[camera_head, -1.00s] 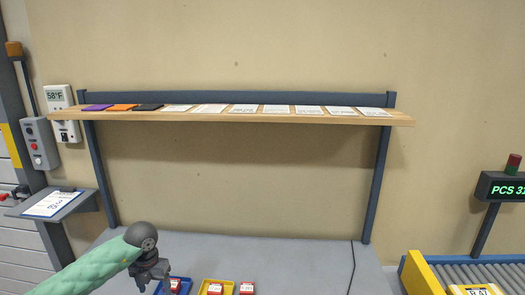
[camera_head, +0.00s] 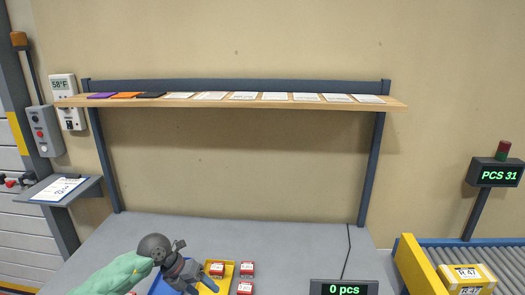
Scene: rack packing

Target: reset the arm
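My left arm comes in from the bottom left in a green sleeve. Its gripper (camera_head: 190,280) points down over the blue tray (camera_head: 160,287) and the left part of the yellow tray (camera_head: 228,273). The fingertips are small and partly hidden, so I cannot tell whether it is open or shut. My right arm and gripper are not in this view.
Small red boxes (camera_head: 246,269) lie in and beside the yellow tray. A counter reading "0 pcs" (camera_head: 343,288) stands at the front. A wooden shelf (camera_head: 240,102) spans the back. A roller conveyor (camera_head: 440,258) with a yellow box (camera_head: 466,277) is at right. The grey table's back is clear.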

